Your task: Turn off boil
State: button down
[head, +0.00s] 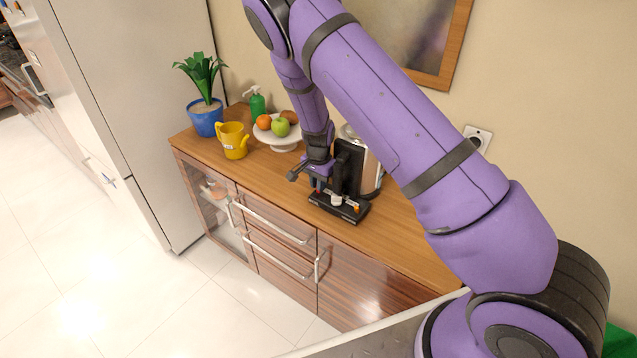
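A kettle (373,168) with a silver body and a black handle (347,167) stands upright on the wooden counter. Its black base (350,215) sticks out at the front, with a small whitish part and an orange spot on it. My gripper (318,187) is at the front left of the kettle, low down near the base and handle. Whether it touches them cannot be told. The fingertips are small and partly lost against the dark base, so their opening is unclear. My arm hides part of the kettle's top and right side.
A wall socket (477,138) is behind. The counter front edge is clear.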

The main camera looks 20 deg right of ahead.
jog(key=shift+s+a+f+t+h, duration=0.1)
jog(key=shift+s+a+t+h, duration=0.1)
jog(key=shift+a+t+h, duration=0.25)
jog(key=shift+s+a+t+h, duration=0.15)
jog(key=shift+t+h, duration=0.1)
jog(key=shift+h, duration=0.4)
jog(key=shift+s+a+f+t+h, duration=0.1)
jog(key=shift+s+t+h, duration=0.05)
jog(key=shift+t+h, duration=0.5)
jog(key=c, duration=1.1)
grip_release()
jog(key=shift+a, duration=0.1)
jog(key=v, duration=1)
jog(key=shift+a+r, duration=0.1)
jog(key=shift+r, duration=0.25)
